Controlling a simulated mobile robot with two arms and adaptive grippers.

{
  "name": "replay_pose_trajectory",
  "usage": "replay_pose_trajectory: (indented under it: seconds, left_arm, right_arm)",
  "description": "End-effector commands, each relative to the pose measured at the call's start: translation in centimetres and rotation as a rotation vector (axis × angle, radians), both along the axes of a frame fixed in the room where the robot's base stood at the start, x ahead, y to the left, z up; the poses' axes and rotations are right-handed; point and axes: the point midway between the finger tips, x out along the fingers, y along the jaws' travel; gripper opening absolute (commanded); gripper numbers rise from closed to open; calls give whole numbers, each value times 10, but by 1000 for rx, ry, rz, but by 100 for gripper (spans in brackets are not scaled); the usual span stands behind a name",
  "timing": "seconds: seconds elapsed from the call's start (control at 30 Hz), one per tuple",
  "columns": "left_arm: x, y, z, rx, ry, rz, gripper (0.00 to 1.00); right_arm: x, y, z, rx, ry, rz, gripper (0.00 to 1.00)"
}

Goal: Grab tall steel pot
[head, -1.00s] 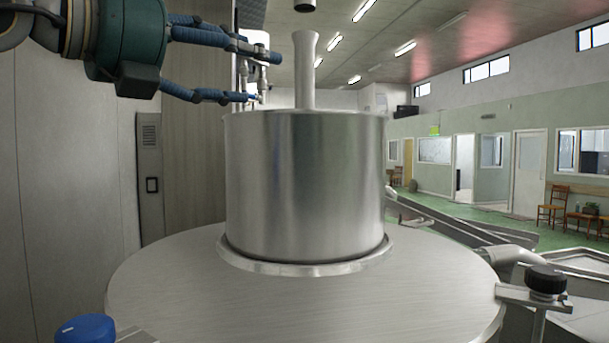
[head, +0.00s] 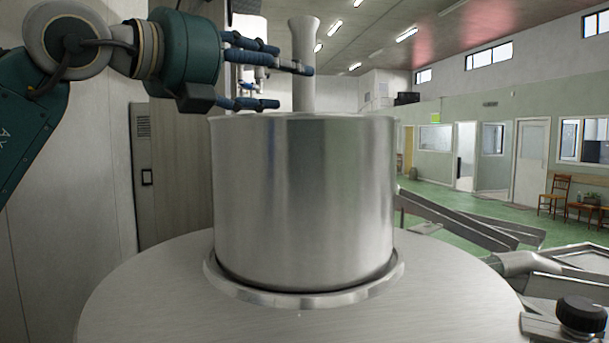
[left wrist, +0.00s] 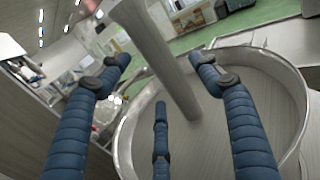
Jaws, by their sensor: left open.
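The tall steel pot (head: 304,205), a wide brushed cylinder, stands upright in the middle of the head view. A pale post with a flared top (head: 305,65) rises above its rim. My left gripper (head: 293,87) is open and empty, just above the rim on its left side, with fingers pointing right towards the post. In the left wrist view the pot's round rim (left wrist: 283,70) and inner wall show beyond the fingers. The post (left wrist: 165,65) slants down into the pot between and beyond the open fingers (left wrist: 158,75). No finger clearly touches the pot or the post. My right gripper is out of view.
The pot stands on a ring on a round steel top (head: 150,290). A black knob (head: 582,315) is at the lower right, and metal chutes (head: 465,215) lie behind on the right. A grey wall panel (head: 60,190) is on the left.

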Motion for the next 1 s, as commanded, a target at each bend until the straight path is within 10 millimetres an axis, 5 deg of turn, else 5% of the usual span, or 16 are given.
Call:
replay_pose_trajectory:
  seconds: [0.2, 0.57, 0.9, 1.0]
  left_arm:
    - [24, -20, 7, 1, 4, -2, 64]
    - [33, -27, 2, -1, 1, 0, 64]
    - [32, -26, 3, -1, 1, 0, 0]
    - [30, -26, 9, -9, -10, -2, 0]
  right_arm:
    - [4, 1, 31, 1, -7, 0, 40]
    - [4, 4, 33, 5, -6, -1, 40]
    - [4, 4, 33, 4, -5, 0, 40]
    - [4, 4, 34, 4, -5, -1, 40]
